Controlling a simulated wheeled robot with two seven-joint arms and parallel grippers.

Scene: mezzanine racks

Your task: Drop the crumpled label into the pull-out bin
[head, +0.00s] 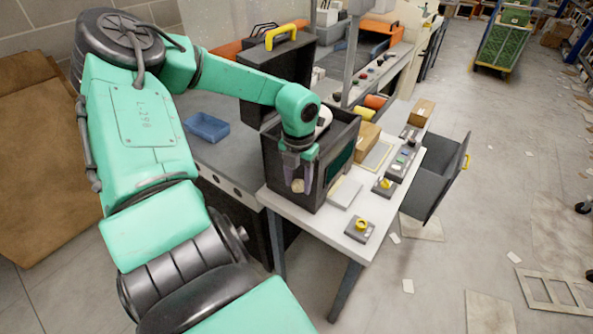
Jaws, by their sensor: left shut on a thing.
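My left gripper (301,183) points down in front of a dark box-like housing on the white table. It is shut on a small pale crumpled label (298,186), which shows between the fingertips. The pull-out bin (430,183) is dark grey with a yellow handle. It sticks out from the right side of the white table, well to the right of my left gripper. The bin's inside is only partly visible. My right gripper is not in view.
The white table (331,217) holds button boxes, a flat grey plate, a cardboard box (366,140) and the dark housing (330,170). A blue tray (206,127) lies on the grey bench. Paper scraps and a frame lie on the floor at right.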

